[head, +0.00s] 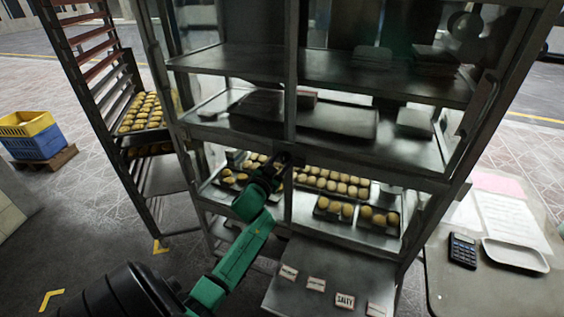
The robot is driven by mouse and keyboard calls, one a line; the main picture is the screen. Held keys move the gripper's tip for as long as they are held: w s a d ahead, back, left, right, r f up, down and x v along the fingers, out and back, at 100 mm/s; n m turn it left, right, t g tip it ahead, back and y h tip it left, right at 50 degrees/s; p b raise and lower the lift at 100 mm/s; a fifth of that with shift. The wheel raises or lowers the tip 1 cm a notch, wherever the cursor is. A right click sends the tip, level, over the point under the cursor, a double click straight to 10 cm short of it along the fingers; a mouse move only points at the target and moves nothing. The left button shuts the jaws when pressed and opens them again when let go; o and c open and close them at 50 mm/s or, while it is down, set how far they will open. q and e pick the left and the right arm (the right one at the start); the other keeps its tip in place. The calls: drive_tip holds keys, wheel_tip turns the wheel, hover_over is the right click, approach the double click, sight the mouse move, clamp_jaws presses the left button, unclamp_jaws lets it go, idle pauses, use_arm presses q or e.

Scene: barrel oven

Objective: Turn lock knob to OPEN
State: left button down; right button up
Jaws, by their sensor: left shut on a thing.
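A tall metal cabinet with shelves (292,70) stands in front of me, with an upright post down its middle. My left arm, green and black, reaches up from the bottom left. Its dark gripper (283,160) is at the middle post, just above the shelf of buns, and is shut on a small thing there. That fits the lock knob, but the fingers hide it and the picture is dark, so its turn and any OPEN mark cannot be read. My right gripper is not in view.
Trays of buns (333,183) sit on the cabinet's lower shelf. A rack with a bun tray (140,112) stands at the left. Label cards (345,300) lie on a ledge in front. A table with a calculator (463,250) and white tray (515,254) is at the right.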

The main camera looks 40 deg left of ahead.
use_arm(q)
drive_tip(key=m, duration=0.8)
drive_tip(key=shift+g+b, duration=0.3)
drive_tip(key=shift+b, duration=0.1)
drive_tip(key=m, duration=0.4)
drive_tip(key=shift+d+m+y, duration=0.1)
drive_tip(key=shift+m+y, duration=0.2)
drive_tip(key=shift+m+g+y+b, duration=0.3)
drive_tip(key=shift+m+b, duration=0.1)
drive_tip(key=shift+m, duration=1)
drive_tip(key=shift+c, duration=1.9)
unclamp_jaws()
drive_tip(key=shift+s, duration=0.1)
